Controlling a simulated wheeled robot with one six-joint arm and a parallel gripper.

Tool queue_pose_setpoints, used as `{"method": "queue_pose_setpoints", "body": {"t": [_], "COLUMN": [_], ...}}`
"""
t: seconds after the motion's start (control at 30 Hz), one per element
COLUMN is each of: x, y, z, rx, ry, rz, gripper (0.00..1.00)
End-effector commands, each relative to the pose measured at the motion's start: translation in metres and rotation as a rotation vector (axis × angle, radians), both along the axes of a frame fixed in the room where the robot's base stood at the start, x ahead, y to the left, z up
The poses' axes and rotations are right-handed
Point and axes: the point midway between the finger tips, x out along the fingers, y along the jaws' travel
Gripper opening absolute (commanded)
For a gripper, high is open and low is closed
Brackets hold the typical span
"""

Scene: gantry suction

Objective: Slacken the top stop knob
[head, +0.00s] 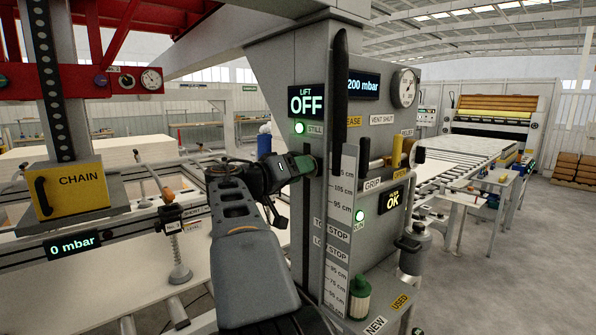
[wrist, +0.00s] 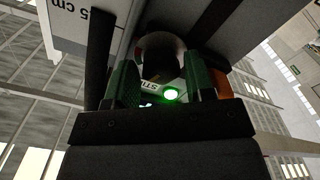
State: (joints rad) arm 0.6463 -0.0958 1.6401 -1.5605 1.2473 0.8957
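The top stop knob (wrist: 163,52) is a dark round knob on the column. In the wrist view it sits between the two green-padded fingers of my gripper (wrist: 162,82). The fingers lie on either side of it, with no clear gap seen. In the head view my gripper (head: 304,165) reaches the column beside the upright scale (head: 342,200), below the lift display, and hides most of the knob. Labels reading STOP (head: 338,232) are on the column lower down.
The lift display (head: 307,101) reads OFF, with a green lamp (head: 299,128) below it. A long black bar (head: 340,90) stands just right of my gripper. A gauge (head: 404,88) and handles are at right.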

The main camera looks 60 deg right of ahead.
Motion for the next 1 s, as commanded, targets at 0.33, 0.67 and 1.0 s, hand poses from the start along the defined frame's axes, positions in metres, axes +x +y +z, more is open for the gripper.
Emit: {"method": "queue_pose_setpoints", "body": {"t": [0.33, 0.67, 1.0], "x": [0.0, 0.01, 0.032], "y": [0.0, 0.027, 0.093], "z": [0.0, -0.001, -0.001], "rx": [-0.001, -0.002, -0.002], "ry": [-0.001, -0.003, 0.0], "rz": [0.001, 0.007, 0.006], "gripper": [0.67, 0.67, 0.67]}}
